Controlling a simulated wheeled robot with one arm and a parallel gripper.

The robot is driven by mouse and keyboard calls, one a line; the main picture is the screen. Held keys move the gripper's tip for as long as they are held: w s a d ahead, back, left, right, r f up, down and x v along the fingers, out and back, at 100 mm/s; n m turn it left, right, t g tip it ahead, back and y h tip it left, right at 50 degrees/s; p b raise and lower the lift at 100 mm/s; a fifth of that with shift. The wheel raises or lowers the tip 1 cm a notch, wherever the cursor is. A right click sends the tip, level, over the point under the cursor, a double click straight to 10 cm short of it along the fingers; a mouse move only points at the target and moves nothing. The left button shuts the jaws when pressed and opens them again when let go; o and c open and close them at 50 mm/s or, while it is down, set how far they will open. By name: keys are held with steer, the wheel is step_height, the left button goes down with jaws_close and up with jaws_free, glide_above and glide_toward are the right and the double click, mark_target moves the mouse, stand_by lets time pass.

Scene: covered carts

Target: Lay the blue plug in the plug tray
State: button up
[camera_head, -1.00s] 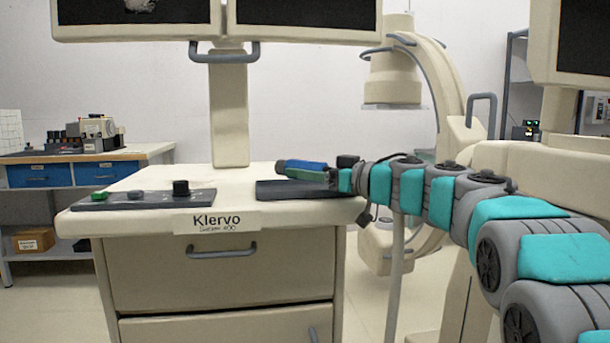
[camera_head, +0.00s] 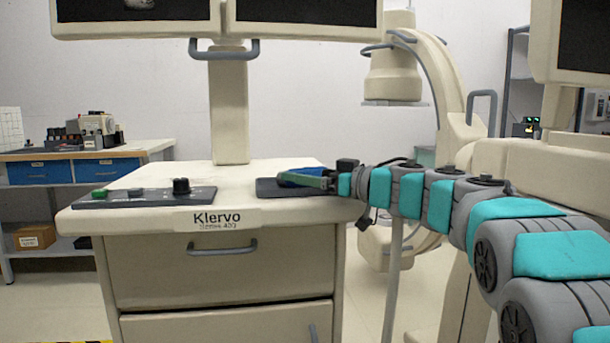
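The blue plug (camera_head: 298,176) is at the right part of the cart top, lying lengthwise along my gripper (camera_head: 307,181). My gripper reaches in from the right, low over the plug tray, and appears shut on the plug. Its green finger covers part of the plug's near side. The plug tray (camera_head: 268,189) is a flat dark tray on the cart top, and its left end shows bare. The plug is over the tray and very low; I cannot tell whether it touches the tray floor.
A monitor post (camera_head: 229,110) rises behind. A C-arm machine (camera_head: 393,80) stands at the back right. The cart top between panel and tray is clear.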

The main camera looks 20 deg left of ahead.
steer(key=shift+r, duration=0.1)
steer(key=shift+r, duration=0.5)
steer(key=v, duration=1.2)
